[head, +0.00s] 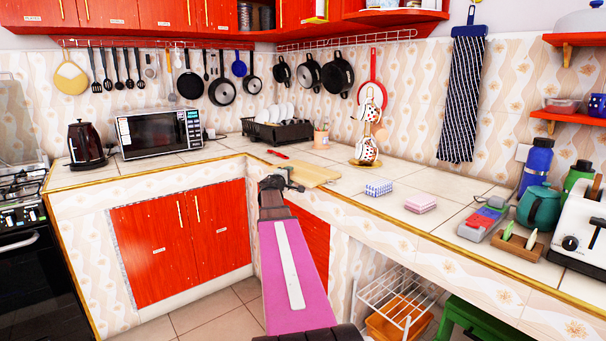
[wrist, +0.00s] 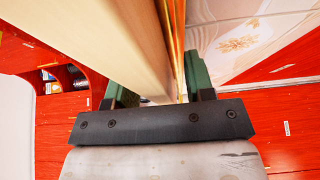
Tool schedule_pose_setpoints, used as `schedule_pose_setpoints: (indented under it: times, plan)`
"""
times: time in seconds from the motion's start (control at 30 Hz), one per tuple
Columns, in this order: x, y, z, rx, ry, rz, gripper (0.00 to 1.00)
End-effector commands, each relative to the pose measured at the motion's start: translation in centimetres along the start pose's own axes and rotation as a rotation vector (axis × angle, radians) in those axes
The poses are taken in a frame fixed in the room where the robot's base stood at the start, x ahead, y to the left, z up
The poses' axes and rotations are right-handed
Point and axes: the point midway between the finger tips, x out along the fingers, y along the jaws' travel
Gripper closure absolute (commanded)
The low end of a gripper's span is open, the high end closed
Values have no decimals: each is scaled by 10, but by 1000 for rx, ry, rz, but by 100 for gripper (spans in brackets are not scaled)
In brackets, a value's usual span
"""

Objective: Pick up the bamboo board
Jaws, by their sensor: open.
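The bamboo board (head: 305,174) is pale and flat. It lies on the tiled counter at the inner corner, close to the counter's front edge. My gripper (head: 283,181) is at the left end of the board, by the counter edge. In the wrist view the board (wrist: 85,38) fills the upper left, close to the camera. The open green fingers of my gripper (wrist: 155,75) stand either side of the board's near edge and the gold counter trim. I cannot tell whether either finger touches the board.
A red-handled utensil (head: 278,154) lies behind the board, near a black dish rack (head: 277,131). A mug stand (head: 366,140) is to the right. A blue-checked block (head: 378,188) and a pink sponge (head: 420,204) lie farther right. Red cabinet doors (head: 190,235) are below the counter.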

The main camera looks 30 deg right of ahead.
Motion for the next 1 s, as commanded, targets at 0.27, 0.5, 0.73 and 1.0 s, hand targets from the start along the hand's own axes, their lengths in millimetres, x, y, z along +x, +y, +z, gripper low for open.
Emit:
schedule_pose_setpoints:
  times: [0.27, 0.5, 0.73, 1.0]
  plan:
    - [-1, 0, 0, 0, 0, 0, 100]
    - [-1, 1, 0, -2, 0, 1, 100]
    - [-1, 7, 0, -2, 0, 2, 100]
    - [-1, 42, 0, 0, 0, 4, 100]
